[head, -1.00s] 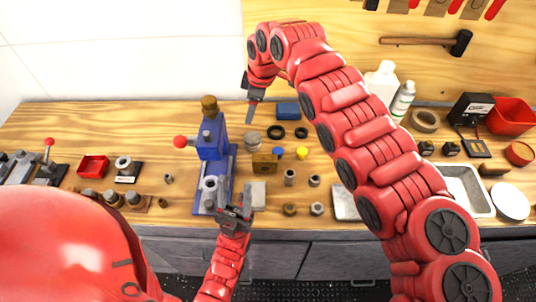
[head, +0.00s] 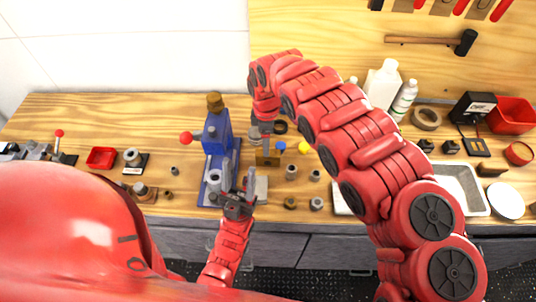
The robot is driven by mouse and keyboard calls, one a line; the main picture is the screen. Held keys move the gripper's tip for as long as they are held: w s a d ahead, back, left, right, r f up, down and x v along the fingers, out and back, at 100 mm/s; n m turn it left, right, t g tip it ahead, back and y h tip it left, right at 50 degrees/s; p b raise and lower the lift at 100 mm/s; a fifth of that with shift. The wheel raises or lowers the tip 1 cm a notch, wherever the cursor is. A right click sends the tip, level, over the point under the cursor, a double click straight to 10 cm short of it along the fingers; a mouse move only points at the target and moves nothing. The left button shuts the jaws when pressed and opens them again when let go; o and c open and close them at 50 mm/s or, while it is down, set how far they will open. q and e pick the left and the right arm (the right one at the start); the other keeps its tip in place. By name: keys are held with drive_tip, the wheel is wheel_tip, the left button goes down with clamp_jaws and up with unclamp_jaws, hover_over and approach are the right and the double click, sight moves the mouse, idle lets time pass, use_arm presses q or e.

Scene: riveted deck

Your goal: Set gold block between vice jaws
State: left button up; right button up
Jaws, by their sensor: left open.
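A gold-brown block (head: 268,158) sits on the wooden bench, right of the blue press-like machine (head: 217,135). My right gripper (head: 262,136) points down just above and behind the block; its fingers are small and partly hidden, so touching or grasp is unclear. My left gripper (head: 240,182) is open with its fingers up, in front of the blue machine's base and beside a pale grey plate (head: 261,190). A grey metal device with a red-knobbed lever (head: 58,145) stands at the far left. I cannot tell for sure which item is the vice.
Small metal cylinders (head: 291,172) stand right of the block. A red tray (head: 101,158) lies left, a metal tray (head: 470,190) right. White bottles (head: 383,85) stand at the back. My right arm covers much of the bench's middle right.

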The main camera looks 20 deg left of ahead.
sight(268, 158)
drive_tip(key=shift+f, duration=0.25)
drive_tip(key=shift+f+p, duration=0.45)
drive_tip(key=shift+p, duration=0.05)
wheel_tip(268, 158, down, 3)
drive_tip(key=shift+p, duration=0.75)
drive_tip(key=shift+d+f, duration=0.15)
drive_tip(key=shift+f, duration=0.55)
clamp_jaws()
